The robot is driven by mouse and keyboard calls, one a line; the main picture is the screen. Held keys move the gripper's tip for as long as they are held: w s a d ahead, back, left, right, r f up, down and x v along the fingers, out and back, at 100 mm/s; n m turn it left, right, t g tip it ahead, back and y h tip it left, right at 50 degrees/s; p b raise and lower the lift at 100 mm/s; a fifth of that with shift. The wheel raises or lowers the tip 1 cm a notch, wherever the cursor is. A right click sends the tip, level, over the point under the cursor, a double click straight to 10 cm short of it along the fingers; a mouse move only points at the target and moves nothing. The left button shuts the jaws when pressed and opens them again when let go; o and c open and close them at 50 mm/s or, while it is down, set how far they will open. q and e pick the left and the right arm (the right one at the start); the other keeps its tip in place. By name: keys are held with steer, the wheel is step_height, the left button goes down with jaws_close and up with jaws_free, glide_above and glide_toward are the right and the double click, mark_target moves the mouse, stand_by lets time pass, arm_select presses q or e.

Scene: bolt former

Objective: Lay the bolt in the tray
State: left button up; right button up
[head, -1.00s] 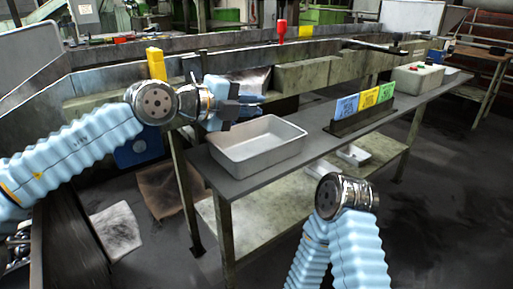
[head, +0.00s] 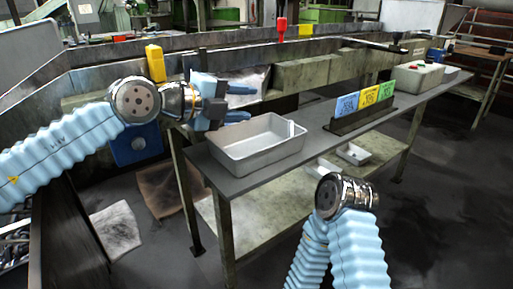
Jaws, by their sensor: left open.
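The tray (head: 262,160) is a pale grey, open metal box on the dark workbench. A small pale, bolt-like piece (head: 291,129) shows at its back right wall; it looks tilted or upright against the wall, too small to tell exactly. My left gripper (head: 238,103) is open and empty, above and behind the tray's back left rim, apart from the piece. Of my right arm, the wrist (head: 344,193) shows in front of the bench; its fingers do not show.
A dark holder with blue, yellow and green cards (head: 364,102) stands right of the tray. A pale box with red and green buttons (head: 418,75) is farther right. Small white trays (head: 353,153) lie on the lower shelf. The conveyor wall (head: 300,80) runs behind the bench.

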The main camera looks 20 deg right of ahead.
arm_select(q)
steer(key=b+v, duration=0.1)
steer(key=v, duration=1)
steer(key=shift+b, duration=0.4)
steer(key=shift+s+a, duration=0.1)
steer(key=shift+s, duration=0.05)
